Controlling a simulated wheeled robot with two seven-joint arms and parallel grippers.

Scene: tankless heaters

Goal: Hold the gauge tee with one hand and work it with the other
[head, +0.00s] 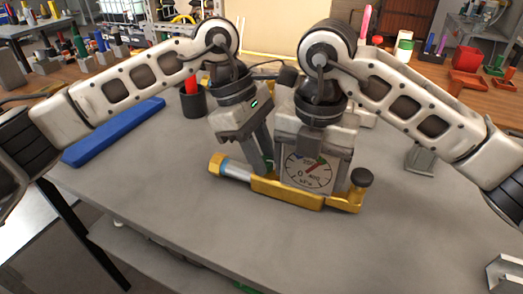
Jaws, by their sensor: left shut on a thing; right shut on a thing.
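The gauge tee (303,195) lies on the grey table (170,190) in the head view. It has a yellow-gold body, a round white dial (309,172), a hex end with a pale blue-white sleeve on the left and a black knob (362,178) on the right. My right gripper (316,168) comes down over the gauge, with a finger on each side of the dial, and is shut on it. My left gripper (264,166) is tilted just left of the dial and is shut on the tee near its left part. Its exact contact is hidden.
A long blue bar (115,132) lies on the table at the left. A black cup (193,100) with a red item stands behind my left gripper. A grey metal piece (420,160) sits at the right. The front of the table is clear.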

